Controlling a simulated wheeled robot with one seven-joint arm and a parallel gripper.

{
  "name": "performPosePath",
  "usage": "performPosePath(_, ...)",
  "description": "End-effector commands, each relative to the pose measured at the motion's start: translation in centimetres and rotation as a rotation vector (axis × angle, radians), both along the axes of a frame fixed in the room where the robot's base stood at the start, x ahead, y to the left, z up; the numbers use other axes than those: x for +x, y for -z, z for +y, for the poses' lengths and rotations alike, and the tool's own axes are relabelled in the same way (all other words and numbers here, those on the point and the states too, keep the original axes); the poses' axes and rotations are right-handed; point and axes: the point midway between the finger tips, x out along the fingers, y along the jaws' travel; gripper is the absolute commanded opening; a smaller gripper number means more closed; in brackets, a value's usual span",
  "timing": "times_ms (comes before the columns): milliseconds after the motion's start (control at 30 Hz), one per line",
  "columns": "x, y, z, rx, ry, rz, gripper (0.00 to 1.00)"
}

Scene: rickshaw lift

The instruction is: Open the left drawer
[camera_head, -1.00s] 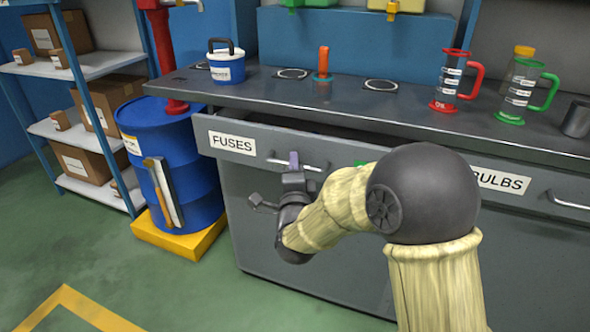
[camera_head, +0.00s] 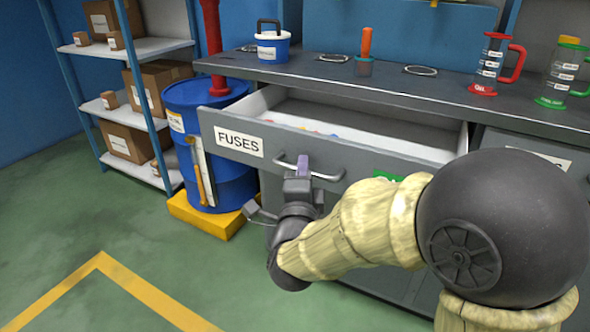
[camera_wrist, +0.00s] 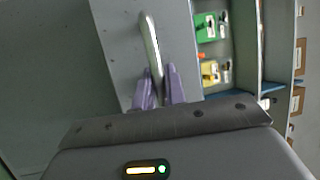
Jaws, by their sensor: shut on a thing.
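The left drawer (camera_head: 345,153), labelled FUSES, stands pulled out from the grey workbench, and its pale inside shows behind the front panel. In the wrist view the purple fingers (camera_wrist: 159,88) close around the lower end of the handle (camera_wrist: 151,45). The arm partly hides the right part of the drawer front.
A blue barrel (camera_head: 228,130) stands left of the drawer. Green floor (camera_head: 70,220) is clear at front left.

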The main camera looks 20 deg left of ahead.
Motion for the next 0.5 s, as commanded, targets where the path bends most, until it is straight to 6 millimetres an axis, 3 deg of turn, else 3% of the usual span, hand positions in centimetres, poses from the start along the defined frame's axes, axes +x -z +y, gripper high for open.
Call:
performPosePath(467,-0.23,0.19,-0.39,-0.003,0.012,0.005,0.0)
performPosePath(500,-0.23,0.19,-0.39,-0.003,0.012,0.005,0.2)
